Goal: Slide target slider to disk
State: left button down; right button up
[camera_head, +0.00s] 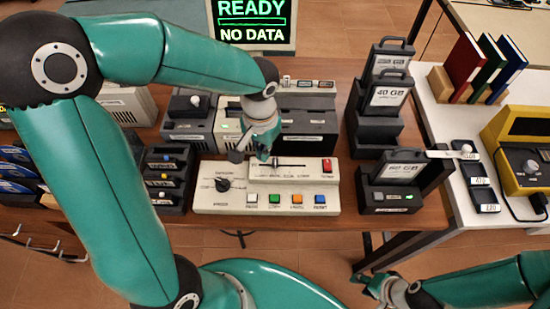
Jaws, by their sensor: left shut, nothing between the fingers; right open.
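The control panel (210,199) is a cream box at the front middle of the wooden table. It has a black rotary knob (222,184) at left, a red switch (327,165) at upper right and a row of coloured buttons. A horizontal slider slot (292,166) runs along its raised upper part. My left gripper (250,156) is shut and empty at the left end of this slot. My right gripper (372,287) is open and empty, low at the right, in front of the table and away from the panel.
A monitor (252,22) reading "READY NO DATA" stands behind. Dark drive units (310,125) stand behind the panel. Docked cartridges (402,170), one labelled 40 GB, stand to its right. A white side table (440,118) holds books and a yellow device (522,150).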

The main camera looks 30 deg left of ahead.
aim_at(275, 161)
pick_arm(q)
jog(key=shift+f+b, duration=1.6)
jog(key=shift+f, duration=0.05)
jog(key=shift+w+d, duration=0.45)
jog(key=shift+d, duration=0.3)
jog(key=shift+w+d, duration=0.45)
jog(key=shift+d, duration=0.25)
dwell(0.6)
jog(key=shift+s+a, duration=0.2)
jog(key=shift+a, duration=0.05)
dwell(0.4)
notch_tip(275, 161, up, 7)
jog(key=p, duration=0.5)
dwell(0.6)
